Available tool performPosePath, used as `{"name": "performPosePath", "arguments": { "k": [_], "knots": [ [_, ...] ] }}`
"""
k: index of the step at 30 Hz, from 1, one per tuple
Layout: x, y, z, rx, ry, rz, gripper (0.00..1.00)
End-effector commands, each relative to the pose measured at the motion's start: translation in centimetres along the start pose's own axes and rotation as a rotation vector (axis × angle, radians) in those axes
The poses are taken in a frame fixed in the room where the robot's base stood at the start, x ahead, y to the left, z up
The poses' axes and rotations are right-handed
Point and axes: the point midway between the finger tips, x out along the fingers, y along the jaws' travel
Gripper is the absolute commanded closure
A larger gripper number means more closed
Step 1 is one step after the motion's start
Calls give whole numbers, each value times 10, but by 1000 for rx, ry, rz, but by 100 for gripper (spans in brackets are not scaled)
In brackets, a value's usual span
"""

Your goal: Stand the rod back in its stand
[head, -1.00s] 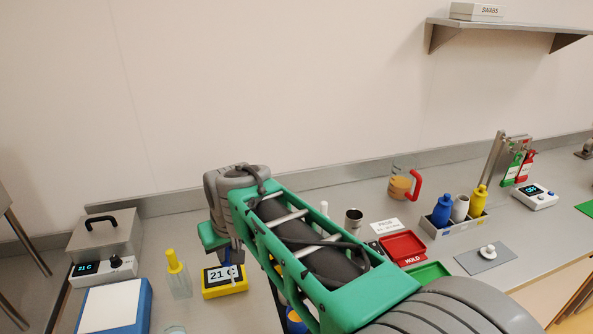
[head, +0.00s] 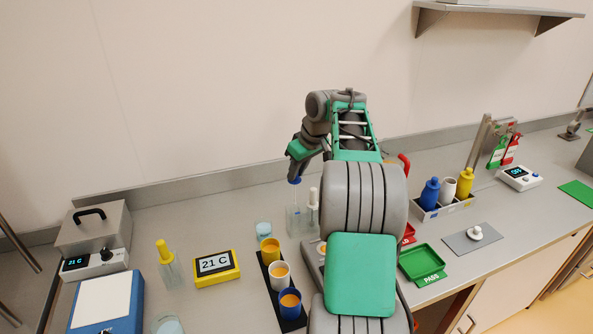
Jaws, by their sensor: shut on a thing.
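My gripper (head: 295,173) is at the end of my raised arm, above the middle of the bench. It is shut on the blue top of a thin, pale rod (head: 295,198), which hangs nearly upright. Below it stands a clear, see-through stand (head: 298,224). A white-topped piece (head: 313,197) stands upright at the right of this stand. The rod's lower end overlaps the stand in the picture; I cannot tell whether it is inside, above or behind it. My arm hides part of the bench to the right.
A black strip holds yellow, white and blue cups (head: 280,276) in front of the stand. A small clear cup (head: 264,231) is close to its left. A yellow 21 C display (head: 217,265) and yellow-topped bottle (head: 170,264) stand farther left. A green PASS tray (head: 425,262) lies right.

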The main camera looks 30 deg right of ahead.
Motion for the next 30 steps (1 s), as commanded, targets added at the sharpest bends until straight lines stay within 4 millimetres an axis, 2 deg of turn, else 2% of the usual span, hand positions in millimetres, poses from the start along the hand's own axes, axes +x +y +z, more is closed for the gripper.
{"name": "performPosePath", "arguments": {
  "k": [1, 13, 17, 30],
  "knots": [
    [13, 0, 6, 0, 0, 0, 100],
    [69, -1, 28, 1, 0, -1, 100],
    [76, -1, 31, 2, 0, 0, 100],
    [78, -1, 32, 2, 0, 0, 100]
  ]
}}
